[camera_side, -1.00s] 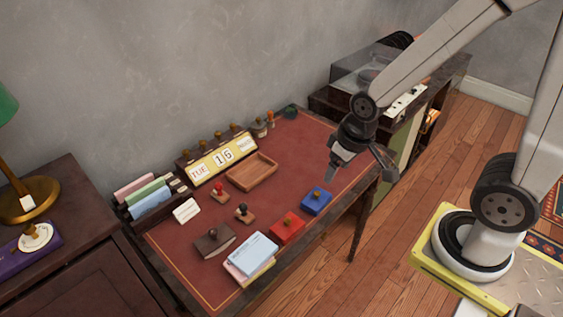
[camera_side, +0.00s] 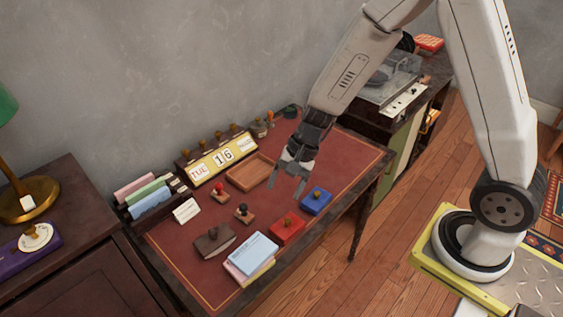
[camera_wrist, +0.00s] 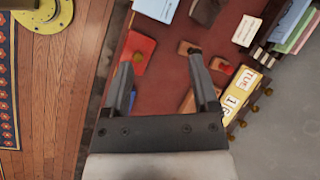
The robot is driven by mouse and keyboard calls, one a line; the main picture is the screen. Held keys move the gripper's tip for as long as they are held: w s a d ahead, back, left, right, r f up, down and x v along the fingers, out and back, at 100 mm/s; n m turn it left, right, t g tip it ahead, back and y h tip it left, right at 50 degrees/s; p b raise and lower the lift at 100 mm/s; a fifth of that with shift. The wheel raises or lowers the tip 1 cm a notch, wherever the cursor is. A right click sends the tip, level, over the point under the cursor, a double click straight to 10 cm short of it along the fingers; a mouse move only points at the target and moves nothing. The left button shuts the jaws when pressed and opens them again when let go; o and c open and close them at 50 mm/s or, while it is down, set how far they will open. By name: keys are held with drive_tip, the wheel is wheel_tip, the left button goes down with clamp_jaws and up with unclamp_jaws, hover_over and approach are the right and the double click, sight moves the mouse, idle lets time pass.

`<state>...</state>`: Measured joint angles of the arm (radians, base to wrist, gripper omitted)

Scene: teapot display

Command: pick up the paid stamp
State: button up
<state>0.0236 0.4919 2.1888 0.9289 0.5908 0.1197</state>
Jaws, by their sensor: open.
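Two small hand stamps stand upright on the red desk top: one with a red knob (camera_side: 219,191) and one with a black knob (camera_side: 243,213). I cannot read which is the paid stamp. In the wrist view, the black-knobbed one (camera_wrist: 186,47) is partly hidden by the right fingertip, and the red-knobbed one (camera_wrist: 222,66) lies right of that finger. My gripper (camera_side: 287,186) is open and empty above the desk, to the right of both stamps and near the wooden tray. Its two fingers (camera_wrist: 160,58) are spread wide in the wrist view.
A red box (camera_side: 287,229) and a blue box (camera_side: 317,201) sit near the front edge. A wooden tray (camera_side: 240,184), a yellow date display (camera_side: 209,168) and a white card (camera_side: 186,210) stand behind. A brown blotter (camera_side: 214,241) and paper pads (camera_side: 251,251) lie in front.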

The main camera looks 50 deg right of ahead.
drive_tip(key=w+a+f+m+t+y, duration=0.1)
drive_tip(key=w+a+f+m+y, duration=0.15)
drive_tip(key=w+m, duration=0.3)
drive_tip(key=m+t, duration=0.9)
drive_tip(key=m, duration=0.5)
approach(215, 193)
drive_tip(key=shift+w+a+r+n, duration=0.15)
drive_tip(key=shift+w+a+r, duration=0.15)
drive_tip(key=shift+a+r, duration=0.2)
drive_tip(key=shift+w+a+r+n, duration=0.1)
drive_tip(key=shift+w+a+r, duration=0.15)
drive_tip(key=shift+a+r, duration=0.25)
drive_tip(key=shift+w+d+f+h, duration=0.1)
drive_tip(key=shift+w+d+h, duration=0.15)
drive_tip(key=shift+d, duration=0.1)
drive_tip(key=shift+x, duration=1.3)
drive_tip(key=shift+a, duration=0.1)
drive_tip(key=shift+x, duration=2.55)
drive_tip(key=shift+c, duration=0.2)
